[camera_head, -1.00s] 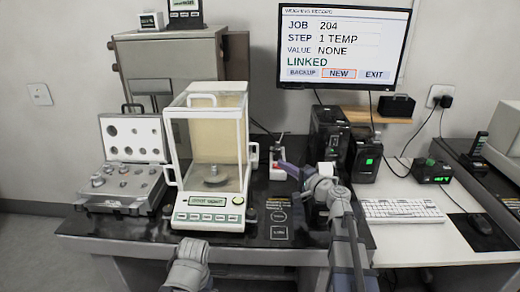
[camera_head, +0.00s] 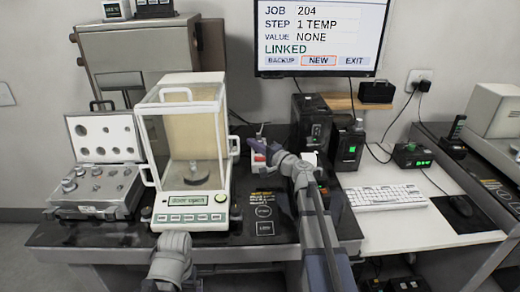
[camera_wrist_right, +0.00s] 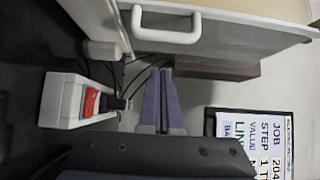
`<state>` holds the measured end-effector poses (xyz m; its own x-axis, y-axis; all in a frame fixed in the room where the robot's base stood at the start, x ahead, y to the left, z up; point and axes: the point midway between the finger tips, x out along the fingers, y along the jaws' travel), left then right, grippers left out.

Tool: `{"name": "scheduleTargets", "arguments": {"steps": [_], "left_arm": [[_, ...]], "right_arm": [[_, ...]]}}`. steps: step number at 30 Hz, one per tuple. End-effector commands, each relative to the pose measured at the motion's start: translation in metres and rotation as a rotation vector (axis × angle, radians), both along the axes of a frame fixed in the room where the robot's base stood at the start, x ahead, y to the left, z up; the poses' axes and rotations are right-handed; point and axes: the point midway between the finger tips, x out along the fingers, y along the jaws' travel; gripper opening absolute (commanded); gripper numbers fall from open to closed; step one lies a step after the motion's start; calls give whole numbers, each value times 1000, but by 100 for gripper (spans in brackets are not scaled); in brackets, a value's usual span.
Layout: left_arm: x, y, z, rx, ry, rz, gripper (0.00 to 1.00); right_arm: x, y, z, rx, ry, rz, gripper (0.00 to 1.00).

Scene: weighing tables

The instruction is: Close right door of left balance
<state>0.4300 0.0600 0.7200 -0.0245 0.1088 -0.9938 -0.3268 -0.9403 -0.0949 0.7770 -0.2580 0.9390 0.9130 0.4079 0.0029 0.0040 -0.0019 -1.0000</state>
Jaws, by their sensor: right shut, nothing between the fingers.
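The left balance (camera_head: 218,190) is a white-framed glass case on the dark table, with a weighing pan inside. Its display (camera_head: 188,199) reads "door open". The white handle of its right door (camera_head: 234,147) stands out at the case's right side; the handle also shows at the top of the right wrist view (camera_wrist_right: 165,37). How far that door is open I cannot tell. My right gripper (camera_head: 268,148) is to the right of the handle, apart from it. Its purple fingers (camera_wrist_right: 157,98) are shut and empty below the handle in the wrist view.
A white box with a red switch (camera_wrist_right: 66,100) is close beside my right fingers. A case of weights (camera_head: 100,187) stands left of the balance. A black device (camera_head: 309,130) stands behind my right arm, and a keyboard (camera_head: 388,196) lies to its right.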

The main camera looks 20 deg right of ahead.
Motion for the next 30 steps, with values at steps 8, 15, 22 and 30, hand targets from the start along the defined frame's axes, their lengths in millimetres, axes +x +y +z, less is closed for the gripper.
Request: {"name": "scheduleTargets", "arguments": {"steps": [8, 15, 22, 30], "left_arm": [[0, 0, 0, 0, 0, 0, 100], [0, 0, 0, 0, 0, 0, 100], [0, 0, 0, 0, 0, 0, 100], [0, 0, 0, 0, 0, 0, 100]], "right_arm": [[24, 23, 0, 0, 0, 1, 0], [4, 33, 0, 0, 0, -1, 0], [1, 35, 0, 0, 0, -1, 0], [1, 35, 0, 0, 0, -1, 0]]}}
